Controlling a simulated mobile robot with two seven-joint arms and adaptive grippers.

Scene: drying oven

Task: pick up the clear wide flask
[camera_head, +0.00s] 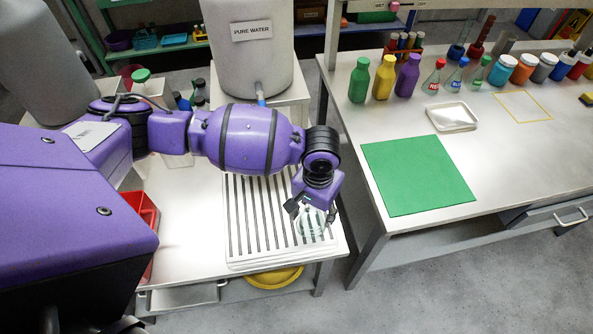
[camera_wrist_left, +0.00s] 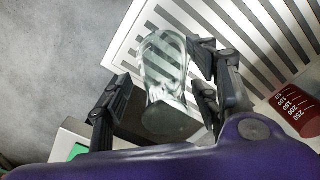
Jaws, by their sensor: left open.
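The clear wide flask (camera_head: 312,222) is at the front right part of the white slotted rack (camera_head: 240,252), below my left gripper (camera_head: 306,211). In the left wrist view the transparent flask (camera_wrist_left: 164,80) lies between the two dark fingers of my left gripper (camera_wrist_left: 160,90). The fingers are spread, one on each side of it. The right finger looks very close to the glass; I cannot tell whether it touches. The flask's lower part is partly hidden by the hand in the head view. My right gripper is not in view.
A red graduated vessel (camera_wrist_left: 300,108) shows at the right of the left wrist view. A pure water tank (camera_head: 250,65) stands behind the rack. The right table holds a green mat (camera_head: 417,174), a white tray (camera_head: 452,117) and several bottles. A gap separates the tables.

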